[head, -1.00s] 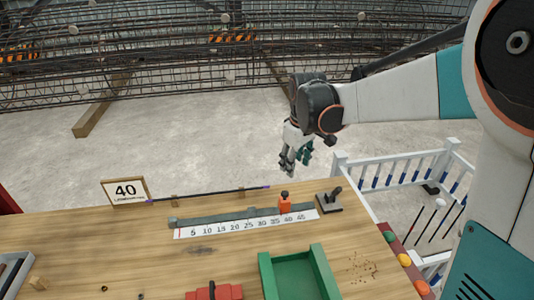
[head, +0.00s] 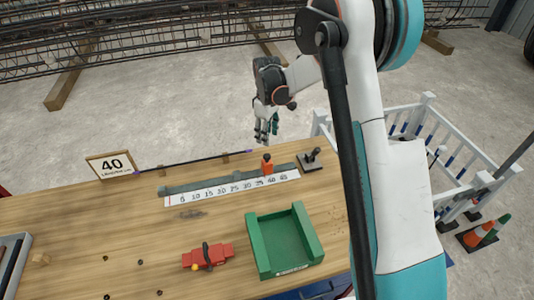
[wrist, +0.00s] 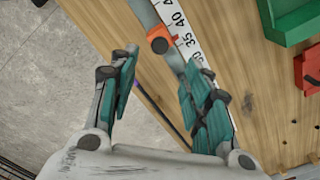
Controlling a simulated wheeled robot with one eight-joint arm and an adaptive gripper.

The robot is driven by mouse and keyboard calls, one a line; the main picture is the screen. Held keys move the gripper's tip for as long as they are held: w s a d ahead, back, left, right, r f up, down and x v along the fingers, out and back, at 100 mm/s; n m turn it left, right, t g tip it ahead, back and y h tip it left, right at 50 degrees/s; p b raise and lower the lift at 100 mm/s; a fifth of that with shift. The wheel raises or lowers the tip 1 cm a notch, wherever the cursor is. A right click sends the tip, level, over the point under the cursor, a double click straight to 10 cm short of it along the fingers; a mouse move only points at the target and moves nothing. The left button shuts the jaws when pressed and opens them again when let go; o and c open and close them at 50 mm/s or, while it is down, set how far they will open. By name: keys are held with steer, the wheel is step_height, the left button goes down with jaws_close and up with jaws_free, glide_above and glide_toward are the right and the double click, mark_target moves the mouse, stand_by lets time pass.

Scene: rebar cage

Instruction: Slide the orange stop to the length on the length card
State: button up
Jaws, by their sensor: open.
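The orange stop (head: 267,165), with a dark knob on top, stands on the grey rail (head: 215,184) behind the white number scale (head: 235,189). It is near the 35 and 40 marks; I cannot tell its exact reading. The length card (head: 112,165) reads 40 and stands at the table's back left. My gripper (head: 266,138) is open and empty, fingers down, above and just behind the stop. In the wrist view, the stop (wrist: 160,36) lies just beyond the spread fingertips (wrist: 160,65), not between them.
A dark rod (head: 195,160) lies along the table's back edge. A grey block with a handle (head: 310,160) stands right of the rail. A green tray (head: 262,260) and a red tool (head: 208,256) are in front. A white railing (head: 440,130) stands to the right.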

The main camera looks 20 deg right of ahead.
mark_target(267, 156)
step_height(267, 156, down, 10)
steer(key=shift+f+b, duration=0.2)
steer(key=shift+b, duration=0.45)
steer(key=shift+c, duration=0.5)
jaws_close()
